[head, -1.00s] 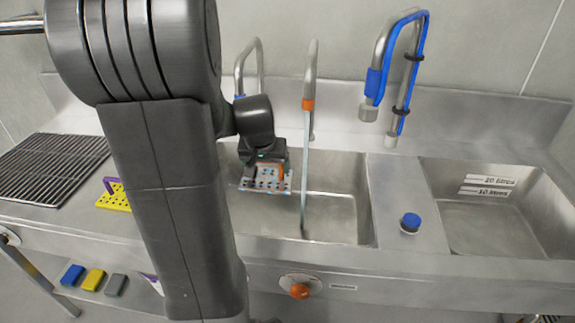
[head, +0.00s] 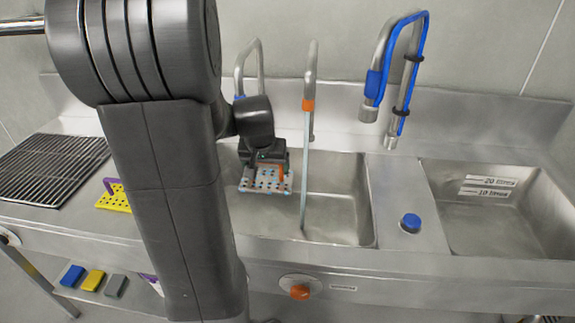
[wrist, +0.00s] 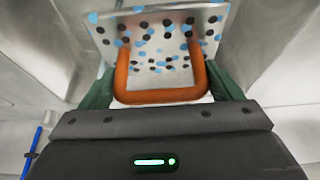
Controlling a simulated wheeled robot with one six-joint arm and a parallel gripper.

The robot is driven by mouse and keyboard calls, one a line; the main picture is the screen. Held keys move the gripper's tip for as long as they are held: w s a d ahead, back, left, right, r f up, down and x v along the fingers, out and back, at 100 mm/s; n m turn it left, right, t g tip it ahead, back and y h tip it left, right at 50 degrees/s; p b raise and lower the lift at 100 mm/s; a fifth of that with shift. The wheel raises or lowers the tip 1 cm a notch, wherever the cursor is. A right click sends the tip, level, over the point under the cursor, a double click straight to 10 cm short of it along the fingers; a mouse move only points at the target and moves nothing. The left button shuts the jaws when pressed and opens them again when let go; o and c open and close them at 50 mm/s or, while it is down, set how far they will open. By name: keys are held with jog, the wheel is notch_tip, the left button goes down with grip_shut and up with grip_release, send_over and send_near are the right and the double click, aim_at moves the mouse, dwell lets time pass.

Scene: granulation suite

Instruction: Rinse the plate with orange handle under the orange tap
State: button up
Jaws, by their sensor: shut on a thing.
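The plate with the orange handle (head: 262,180) is over the left basin in the head view, left of the water stream. In the wrist view the plate (wrist: 160,40) shows blue and black spots, and its orange handle (wrist: 160,97) lies between the fingers. My gripper (head: 266,158) is shut on that handle. The orange tap (head: 309,104) has an orange band, and a thin stream of water (head: 304,170) falls from it into the basin. The plate and the stream appear apart. An orange knob (head: 300,291) is on the sink's front.
A blue-banded tap with a blue hose (head: 375,82) stands right of the stream. A blue cap (head: 411,222) sits between the basins. The right basin (head: 480,225) is empty. A yellow perforated plate with a purple handle (head: 115,200) and a black rack (head: 50,165) lie left.

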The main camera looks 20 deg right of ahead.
jog(key=shift+r, duration=0.1)
jog(key=shift+s+a+r+p, duration=0.25)
jog(key=shift+a+r+p, duration=0.1)
jog(key=shift+a+r, duration=0.6)
jog(key=shift+s+a+r+p, duration=0.2)
jog(key=shift+a+r+p, duration=0.15)
jog(key=shift+a+r, duration=0.6)
jog(key=shift+s+a, duration=0.15)
jog(key=shift+a, duration=0.4)
